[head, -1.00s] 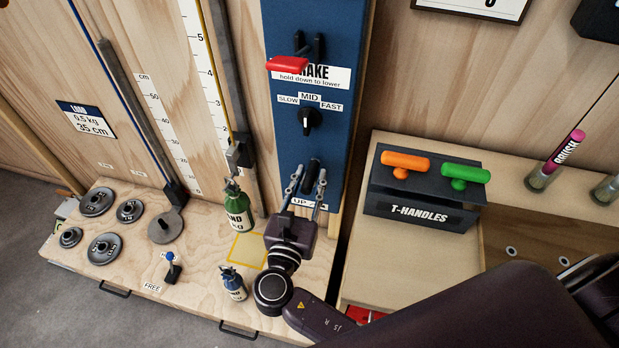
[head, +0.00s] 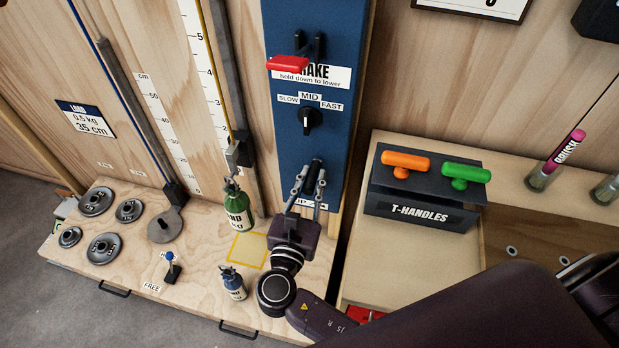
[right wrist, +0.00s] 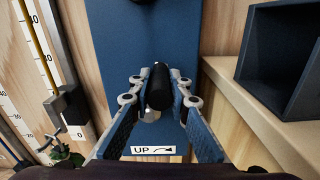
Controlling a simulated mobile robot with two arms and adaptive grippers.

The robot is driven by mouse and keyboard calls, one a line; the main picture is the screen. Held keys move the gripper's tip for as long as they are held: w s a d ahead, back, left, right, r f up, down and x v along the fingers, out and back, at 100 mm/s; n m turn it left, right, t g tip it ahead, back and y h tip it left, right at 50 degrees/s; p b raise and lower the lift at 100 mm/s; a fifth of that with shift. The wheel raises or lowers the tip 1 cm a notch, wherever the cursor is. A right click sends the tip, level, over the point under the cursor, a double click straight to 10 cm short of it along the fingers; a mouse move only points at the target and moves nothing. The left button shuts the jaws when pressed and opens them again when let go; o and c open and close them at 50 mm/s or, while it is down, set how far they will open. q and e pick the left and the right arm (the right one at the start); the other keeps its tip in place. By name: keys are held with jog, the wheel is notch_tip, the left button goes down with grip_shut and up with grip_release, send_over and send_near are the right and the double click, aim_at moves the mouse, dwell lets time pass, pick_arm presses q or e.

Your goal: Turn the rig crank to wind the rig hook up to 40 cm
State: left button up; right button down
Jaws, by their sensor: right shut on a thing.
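The rig crank's black handle (head: 313,172) sticks out low on the blue panel (head: 308,150). My right gripper (head: 311,183) is shut on it, with one finger on each side. In the right wrist view the black grip (right wrist: 159,86) lies between the fingertips, above a label reading UP with a curved arrow. A dark block (head: 240,151) sits on the rail left of the panel; in the right wrist view this block (right wrist: 67,104) is beside the scale's 0 mark. A green bottle (head: 237,208) is below it. My left gripper is out of view.
A red brake lever (head: 288,63) and a speed knob (head: 311,120) are higher on the panel. A blue bottle (head: 233,283) stands near my right wrist. Several weight discs (head: 104,248) lie at left. A T-handle box (head: 425,190) stands on the right shelf.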

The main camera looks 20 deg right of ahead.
jog(key=d+f+m, duration=0.1)
jog(key=s+d+f+m+b, duration=0.1)
jog(key=m, duration=0.1)
jog(key=s+d+m, duration=0.1)
jog(key=shift+s+d+f+m, duration=0.25)
jog(key=shift+f+m, duration=0.15)
jog(key=shift+f, duration=0.1)
dwell(0.5)
jog(key=c, duration=1.8)
grip_release()
jog(key=shift+c, duration=0.2)
jog(key=v, duration=1.2)
